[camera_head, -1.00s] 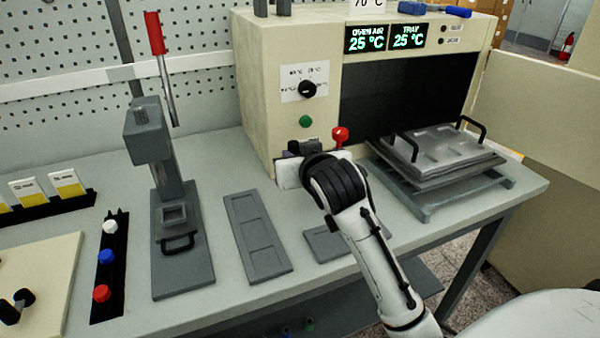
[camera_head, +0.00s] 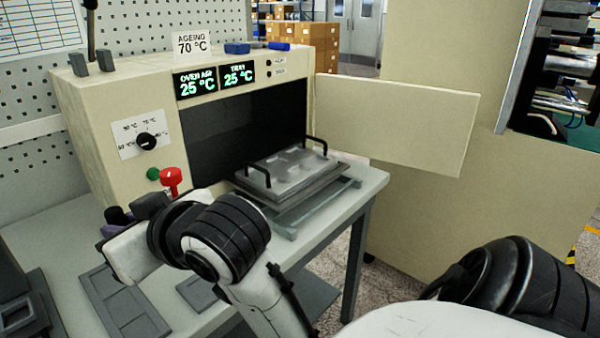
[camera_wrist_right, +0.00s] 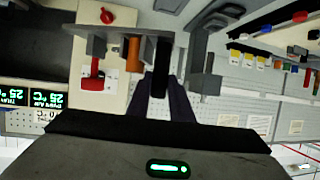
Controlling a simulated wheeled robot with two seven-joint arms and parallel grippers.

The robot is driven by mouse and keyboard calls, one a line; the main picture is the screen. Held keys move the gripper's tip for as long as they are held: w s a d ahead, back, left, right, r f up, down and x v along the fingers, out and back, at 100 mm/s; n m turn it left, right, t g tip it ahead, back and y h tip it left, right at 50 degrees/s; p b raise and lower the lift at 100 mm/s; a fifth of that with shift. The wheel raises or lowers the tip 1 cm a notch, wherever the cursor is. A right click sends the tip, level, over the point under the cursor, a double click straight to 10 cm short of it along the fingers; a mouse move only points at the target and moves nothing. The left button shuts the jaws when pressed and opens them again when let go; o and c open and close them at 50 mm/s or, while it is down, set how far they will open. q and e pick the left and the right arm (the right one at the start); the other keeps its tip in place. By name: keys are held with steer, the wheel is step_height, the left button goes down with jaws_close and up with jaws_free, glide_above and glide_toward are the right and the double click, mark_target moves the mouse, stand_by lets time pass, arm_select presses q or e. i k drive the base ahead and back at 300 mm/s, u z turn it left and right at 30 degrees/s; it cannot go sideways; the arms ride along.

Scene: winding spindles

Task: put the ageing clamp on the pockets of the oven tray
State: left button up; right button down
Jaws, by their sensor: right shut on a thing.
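My right gripper (camera_head: 116,222) is at the lower left of the head view, in front of the oven's control panel, largely hidden by my own wrist. In the wrist view the right gripper (camera_wrist_right: 164,88) is shut on the ageing clamp (camera_wrist_right: 150,50), a grey frame with a dark bar between the fingers and an orange cylinder beside it. A red handle (camera_head: 170,180) shows just above my wrist in the head view. The oven tray (camera_head: 284,176), grey with shallow pockets and two black handles, sits at the oven mouth, apart from and right of the gripper. My left gripper is out of view.
The cream oven (camera_head: 110,110) stands behind, its dark chamber open and its door (camera_head: 400,125) swung out to the right. A grey flat plate (camera_head: 118,300) lies on the bench near my wrist. The tray rests on a grey rack (camera_head: 330,203) near the bench's right end.

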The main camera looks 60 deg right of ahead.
mark_target(289, 168)
steer(key=z, duration=0.5)
steer(key=k, duration=0.55)
steer(key=z, duration=0.9)
steer(key=i, duration=1.1)
steer(key=u, duration=0.45)
